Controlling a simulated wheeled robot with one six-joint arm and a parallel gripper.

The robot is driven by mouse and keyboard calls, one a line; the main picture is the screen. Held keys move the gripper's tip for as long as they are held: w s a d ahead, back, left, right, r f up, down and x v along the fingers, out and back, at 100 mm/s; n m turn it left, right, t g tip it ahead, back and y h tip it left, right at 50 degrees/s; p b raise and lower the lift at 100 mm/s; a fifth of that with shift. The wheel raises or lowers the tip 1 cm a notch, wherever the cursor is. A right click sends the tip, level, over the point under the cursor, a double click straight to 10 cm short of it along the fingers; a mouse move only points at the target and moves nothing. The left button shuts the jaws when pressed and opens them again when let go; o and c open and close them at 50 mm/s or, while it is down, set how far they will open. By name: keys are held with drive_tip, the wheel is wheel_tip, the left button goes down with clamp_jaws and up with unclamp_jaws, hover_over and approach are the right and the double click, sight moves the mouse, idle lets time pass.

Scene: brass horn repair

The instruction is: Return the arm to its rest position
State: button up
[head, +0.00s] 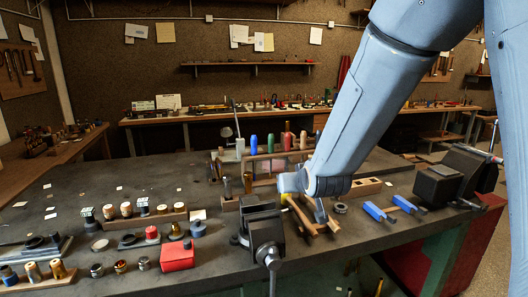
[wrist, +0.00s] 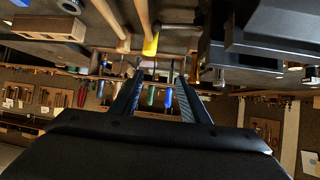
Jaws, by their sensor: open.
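My pale blue-grey arm (head: 375,95) reaches down from the upper right of the head view, over the dark workbench (head: 120,165). Its wrist end is low, just in front of the tool rack (head: 262,157). In the wrist view my gripper (wrist: 160,78) is open, with two dark fingers apart and nothing held between them. In the head view the fingers are hard to make out. Coloured tool handles, among them a blue one (wrist: 168,98), show beyond and between the fingers in the wrist view, which looks upside down.
A dark vise (head: 262,232) stands close, left of my wrist. Wooden-handled tools (head: 302,216) lie under it. Blue-handled tools (head: 378,212) and a black block (head: 438,184) are to the right. A red box (head: 177,256) sits at left front. The bench's back left is mostly clear.

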drive_tip(key=s+d+f+m+g+h, duration=0.1)
drive_tip(key=s+d+f+g, duration=0.25)
drive_tip(key=s, duration=0.45)
drive_tip(key=s+d+f+g, duration=0.2)
drive_tip(key=s+d, duration=0.2)
drive_tip(key=s, duration=0.4)
drive_tip(key=s+d+f+m+g+h, duration=0.1)
drive_tip(key=s+d+f+g, duration=0.25)
drive_tip(key=s, duration=0.45)
drive_tip(key=s+f+g+b, duration=0.2)
drive_tip(key=s+f+b, duration=0.1)
drive_tip(key=f+b, duration=0.7)
drive_tip(key=shift+g, duration=0.3)
drive_tip(key=shift+d+f, duration=0.1)
drive_tip(key=shift+d, duration=0.05)
